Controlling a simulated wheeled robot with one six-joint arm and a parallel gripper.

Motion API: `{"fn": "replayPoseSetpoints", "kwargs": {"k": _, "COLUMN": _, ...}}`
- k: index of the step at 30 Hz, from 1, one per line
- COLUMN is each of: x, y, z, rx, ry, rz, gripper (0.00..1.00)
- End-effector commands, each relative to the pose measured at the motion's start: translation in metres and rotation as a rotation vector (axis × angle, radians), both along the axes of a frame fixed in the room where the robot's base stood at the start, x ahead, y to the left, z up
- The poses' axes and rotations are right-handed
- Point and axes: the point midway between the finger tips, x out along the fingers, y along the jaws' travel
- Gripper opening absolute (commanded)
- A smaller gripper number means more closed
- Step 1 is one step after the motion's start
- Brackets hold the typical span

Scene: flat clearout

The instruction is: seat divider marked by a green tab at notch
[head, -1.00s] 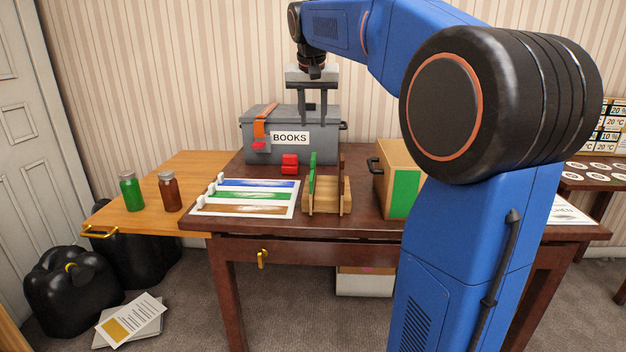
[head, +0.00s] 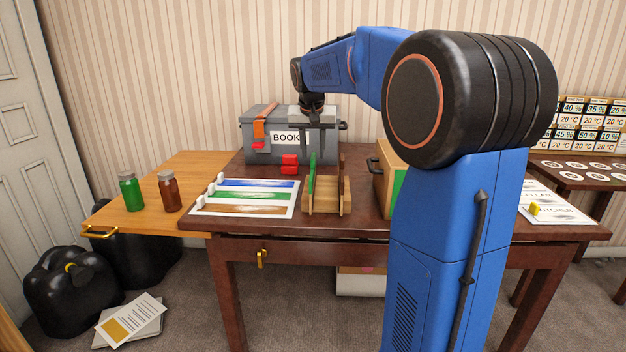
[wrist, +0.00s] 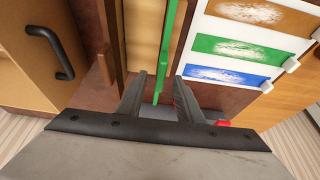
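A thin green divider (head: 312,176) stands upright at the left side of a light wooden rack (head: 331,192) on the dark table. In the wrist view it shows as a green strip (wrist: 166,40) with a green tab (wrist: 136,75) jutting to one side, beside the rack (wrist: 143,38). My gripper (head: 320,150) is open above the rack, pointing down. In the wrist view my gripper (wrist: 160,82) has its two fingers apart, with the near end of the green strip between them. Contact cannot be told. The notch is not clearly seen.
A grey BOOKS box (head: 270,153) stands behind, with a red block (head: 290,164) before it. A white card with coloured strips (head: 292,211) lies left of the rack. A wooden box with a black handle (head: 383,195) stands close on the right. Two bottles stand far left.

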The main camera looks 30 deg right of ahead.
Motion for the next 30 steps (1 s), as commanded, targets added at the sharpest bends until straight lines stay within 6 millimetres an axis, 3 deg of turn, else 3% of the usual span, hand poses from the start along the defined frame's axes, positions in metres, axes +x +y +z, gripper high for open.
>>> {"fn": "replayPoseSetpoints", "kwargs": {"k": 6, "x": 0.009, "y": -0.005, "z": -0.026, "rx": 0.000, "ry": 0.002, "rz": 0.000, "gripper": 0.33}}
{"fn": "replayPoseSetpoints", "kwargs": {"k": 13, "x": 0.010, "y": -0.006, "z": -0.028, "rx": 0.000, "ry": 0.000, "rz": 0.000, "gripper": 0.33}}
{"fn": "replayPoseSetpoints", "kwargs": {"k": 14, "x": 0.010, "y": -0.006, "z": -0.028, "rx": 0.000, "ry": 0.000, "rz": 0.000, "gripper": 0.30}}
{"fn": "replayPoseSetpoints", "kwargs": {"k": 18, "x": 0.010, "y": -0.006, "z": -0.028, "rx": 0.000, "ry": 0.000, "rz": 0.000, "gripper": 0.00}}
{"fn": "replayPoseSetpoints", "kwargs": {"k": 30, "x": 0.010, "y": -0.006, "z": -0.022, "rx": -0.001, "ry": -0.001, "rz": 0.000, "gripper": 0.00}}
